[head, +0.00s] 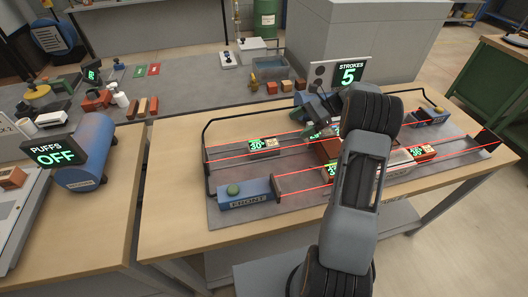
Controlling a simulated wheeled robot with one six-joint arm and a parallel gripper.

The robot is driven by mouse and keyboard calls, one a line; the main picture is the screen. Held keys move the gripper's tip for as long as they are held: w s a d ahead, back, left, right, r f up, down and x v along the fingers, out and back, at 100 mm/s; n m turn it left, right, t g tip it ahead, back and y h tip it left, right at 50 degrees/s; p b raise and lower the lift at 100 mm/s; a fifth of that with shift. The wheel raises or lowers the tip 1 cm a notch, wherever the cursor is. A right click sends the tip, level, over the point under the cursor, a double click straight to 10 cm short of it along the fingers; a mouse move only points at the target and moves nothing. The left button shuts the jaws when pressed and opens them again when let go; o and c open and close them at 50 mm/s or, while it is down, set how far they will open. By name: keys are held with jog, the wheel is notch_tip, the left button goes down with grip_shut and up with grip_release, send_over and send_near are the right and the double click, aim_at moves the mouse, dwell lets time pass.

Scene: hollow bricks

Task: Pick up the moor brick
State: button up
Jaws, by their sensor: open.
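Several bricks stand on the grey mat of the middle bench, and I cannot tell which is the moor brick because any names are too small to read. A grey brick (266,151) with a lit 30° tag is at the left. An orange-red brick (327,150) is in the middle, partly hidden by my arm. A pale brick (399,159) and a red brick (423,155) are at the right. My gripper (322,124) shows only in part beyond my arm, above the middle bricks. It is open, and the space between its fingers is hard to see.
Red lines cross the mat (230,219) within black rails. A blue FRONT box (247,201) with a green button stands at the front left, and a STROKES 5 sign (352,72) at the back. A blue cylinder (88,158) beside a PUFFS OFF sign (54,153) is on the left bench.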

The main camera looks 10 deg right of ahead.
aim_at(266, 143)
jog(key=shift+w+d+f+m+y, duration=0.15)
jog(key=shift+d+f+m+y, duration=0.05)
jog(key=shift+f, duration=0.3)
jog(key=shift+w+d+f+m+y, duration=0.15)
jog(key=shift+f+m+y, duration=0.05)
jog(key=shift+f, duration=0.25)
jog(key=p+x, duration=0.2)
jog(key=x, duration=1.1)
jog(key=shift+w+f, duration=0.1)
jog(key=shift+f, duration=0.05)
jog(key=shift+c, duration=0.2)
jog(key=c, duration=1.2)
jog(key=shift+c, duration=0.4)
